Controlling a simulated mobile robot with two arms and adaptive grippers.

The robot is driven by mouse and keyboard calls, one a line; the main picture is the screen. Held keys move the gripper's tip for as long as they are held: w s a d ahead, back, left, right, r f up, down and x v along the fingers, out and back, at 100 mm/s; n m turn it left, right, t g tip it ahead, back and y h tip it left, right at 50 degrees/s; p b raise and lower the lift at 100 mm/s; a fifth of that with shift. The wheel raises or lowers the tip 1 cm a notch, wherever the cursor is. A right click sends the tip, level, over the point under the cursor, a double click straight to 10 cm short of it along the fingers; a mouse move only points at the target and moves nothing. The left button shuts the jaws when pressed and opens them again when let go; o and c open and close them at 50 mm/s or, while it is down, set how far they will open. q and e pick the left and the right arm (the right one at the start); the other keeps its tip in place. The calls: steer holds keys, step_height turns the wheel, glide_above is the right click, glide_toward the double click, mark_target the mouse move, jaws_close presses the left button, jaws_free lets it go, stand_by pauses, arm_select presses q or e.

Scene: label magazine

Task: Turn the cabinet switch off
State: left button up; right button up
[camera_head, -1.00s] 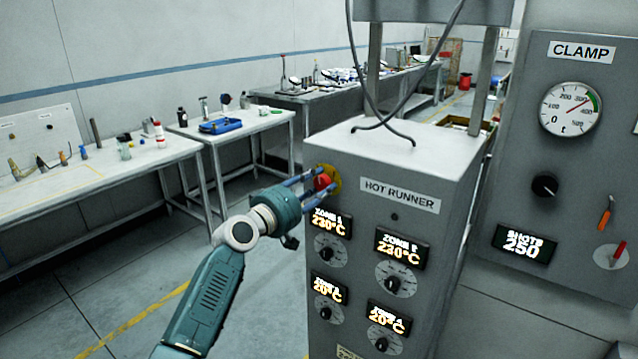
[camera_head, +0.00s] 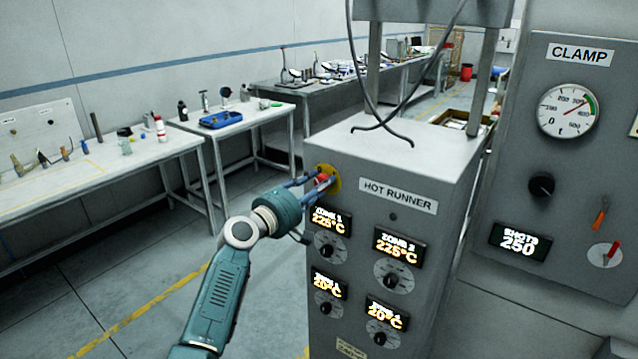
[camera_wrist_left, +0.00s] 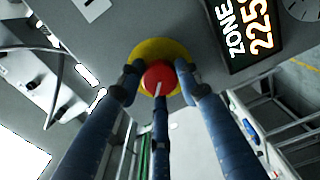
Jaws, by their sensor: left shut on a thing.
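The HOT RUNNER cabinet (camera_head: 375,250) is a grey box with a red rotary switch (camera_head: 322,181) on a yellow round plate (camera_head: 335,178), at the upper left of its front. My left gripper (camera_head: 318,182) reaches the switch from the left and is shut on its red knob. In the left wrist view the red knob (camera_wrist_left: 159,77) sits among the blue fingers, in front of the yellow plate (camera_wrist_left: 176,48). A pale line shows on the knob, partly covered by a finger. My right gripper is not in view.
Zone displays (camera_head: 400,246) and dials (camera_head: 394,279) sit close below the switch; the upper ones read 225°C. A CLAMP panel (camera_head: 480,200) with a gauge stands at right. Workbenches (camera_head: 150,165) line the wall. A cable (camera_head: 385,125) hangs over the cabinet top.

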arm_select(q)
steer(key=shift+w+a+r, duration=0.15)
steer(key=shift+a+r, duration=0.1)
steer(key=shift+r, duration=0.1)
steer(key=o, duration=1.1)
steer(key=shift+o, duration=0.2)
steer(key=shift+a+f, duration=0.1)
steer(key=shift+f, duration=0.2)
steer(key=shift+s, duration=0.3)
steer(key=v, duration=1.1)
steer(key=shift+a, duration=0.3)
steer(key=shift+f, duration=0.1)
